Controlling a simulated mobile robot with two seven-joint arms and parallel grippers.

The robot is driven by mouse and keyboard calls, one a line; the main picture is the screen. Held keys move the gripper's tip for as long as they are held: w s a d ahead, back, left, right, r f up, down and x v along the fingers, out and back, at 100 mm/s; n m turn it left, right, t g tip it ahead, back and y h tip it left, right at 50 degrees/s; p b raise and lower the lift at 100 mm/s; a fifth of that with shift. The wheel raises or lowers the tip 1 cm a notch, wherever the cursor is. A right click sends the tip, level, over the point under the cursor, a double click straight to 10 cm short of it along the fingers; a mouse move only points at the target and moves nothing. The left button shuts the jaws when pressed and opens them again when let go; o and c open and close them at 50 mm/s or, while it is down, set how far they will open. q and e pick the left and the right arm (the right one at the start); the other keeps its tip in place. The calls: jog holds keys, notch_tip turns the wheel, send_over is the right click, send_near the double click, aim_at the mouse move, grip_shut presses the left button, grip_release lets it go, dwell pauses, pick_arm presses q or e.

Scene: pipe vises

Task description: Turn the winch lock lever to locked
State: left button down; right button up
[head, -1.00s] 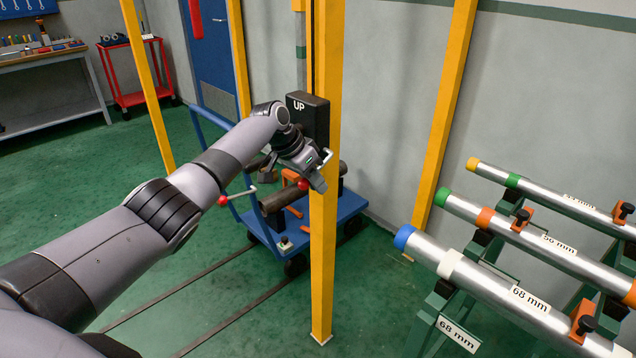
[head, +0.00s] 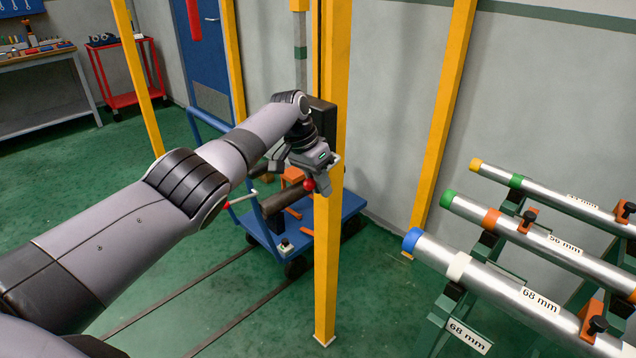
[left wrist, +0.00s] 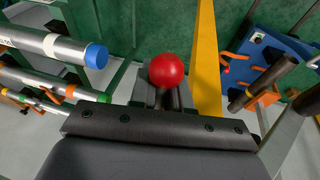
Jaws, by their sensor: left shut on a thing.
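The winch is a dark box (head: 323,118) on a yellow post; my left forearm and wrist cover much of it. A lever with a red ball knob (head: 310,184) shows just below my left gripper (head: 307,177), at the left edge of the post. In the left wrist view the red knob (left wrist: 166,70) stands straight ahead of the palm, at the fingers. My left gripper is shut on the lever. The lever's shaft and pivot are mostly hidden, so its angle cannot be told. My right gripper is not in view.
A blue cart (head: 348,205) with a dark pipe (head: 287,202) stands behind the post. Another red-knobbed rod (head: 240,200) is near it. A rack of labelled pipes (head: 520,292) stands at right.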

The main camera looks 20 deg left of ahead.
pick_arm(q)
jog(key=c, duration=1.2)
grip_release()
jog(key=shift+o, duration=0.2)
jog(key=v, duration=0.7)
